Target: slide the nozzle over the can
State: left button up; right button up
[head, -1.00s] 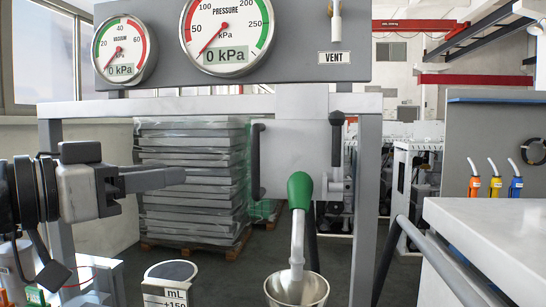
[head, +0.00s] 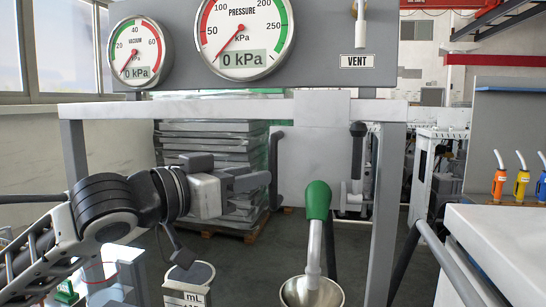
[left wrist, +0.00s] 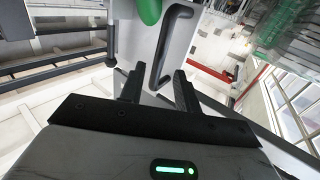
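The nozzle has a green top (head: 318,200) and a grey tube (head: 314,250) that runs down to a metal cup-shaped can (head: 318,297). The tube's lower end overlaps the can's mouth, and the can is cut off by the bottom edge. My left gripper (head: 260,178) is to the left of the green top, slightly higher in the picture and apart from it. Its fingers (left wrist: 157,88) are parted and empty in the left wrist view. A rounded green part (left wrist: 150,10) shows at the top edge there. My right gripper is in neither view.
A black handle (left wrist: 170,45) shows beyond my fingers. A grey frame (head: 385,200) with gauges (head: 247,35) stands around the nozzle. A container marked mL (head: 188,290) is left of the can. A light counter (head: 500,230) is at right, with small coloured bottles behind it.

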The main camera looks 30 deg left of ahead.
aim_at(273, 199)
pick_arm(q)
jog(key=p+x, duration=0.2)
jog(key=x, duration=0.4)
jog(key=shift+s, duration=0.1)
grip_shut()
